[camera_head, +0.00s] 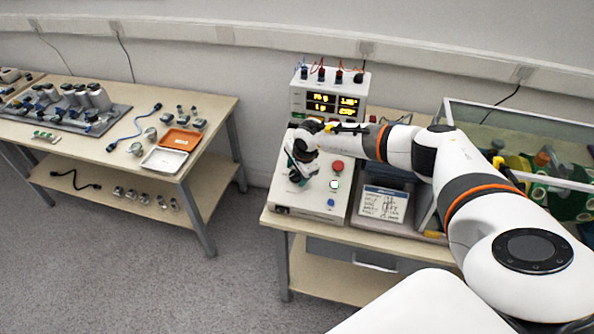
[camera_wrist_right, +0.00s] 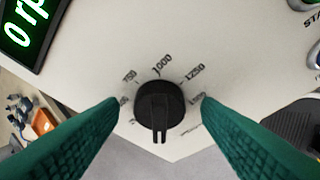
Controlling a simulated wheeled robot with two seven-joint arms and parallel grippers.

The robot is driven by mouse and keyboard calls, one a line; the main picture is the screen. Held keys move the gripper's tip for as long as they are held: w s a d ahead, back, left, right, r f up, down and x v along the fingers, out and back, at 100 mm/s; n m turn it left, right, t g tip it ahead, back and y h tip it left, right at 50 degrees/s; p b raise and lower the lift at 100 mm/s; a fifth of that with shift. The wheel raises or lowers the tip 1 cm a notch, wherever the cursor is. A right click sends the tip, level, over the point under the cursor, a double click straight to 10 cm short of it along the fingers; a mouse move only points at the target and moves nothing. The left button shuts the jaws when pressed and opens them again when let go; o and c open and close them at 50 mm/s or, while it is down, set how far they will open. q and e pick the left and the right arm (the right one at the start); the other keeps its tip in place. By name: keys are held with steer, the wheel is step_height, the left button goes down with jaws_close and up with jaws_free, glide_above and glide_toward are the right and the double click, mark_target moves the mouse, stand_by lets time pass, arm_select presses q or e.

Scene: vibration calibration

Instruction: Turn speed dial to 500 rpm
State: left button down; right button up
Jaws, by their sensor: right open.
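The speed dial (camera_wrist_right: 158,103) is a round black knob with a raised grip bar on the white panel of the control box (camera_head: 312,205). In the right wrist view, numbers including 750, 1000 and 1250 ring it; others are partly covered by the fingers. The bar reaches toward the bottom of that view. My right gripper (camera_head: 301,160) is over the box in the head view, largely covering the dial. Its two green fingers (camera_wrist_right: 160,122) are open, one on each side of the knob, with visible gaps. My left gripper is not in view.
A green-lit display (camera_wrist_right: 28,25) is cut off in the wrist view. A red button (camera_head: 338,165) and a blue one (camera_head: 331,203) sit near my gripper. A power supply (camera_head: 330,94) stands behind; a framed card (camera_head: 384,203) and glass tank (camera_head: 520,150) stand right.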

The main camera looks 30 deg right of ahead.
steer(key=c, duration=1)
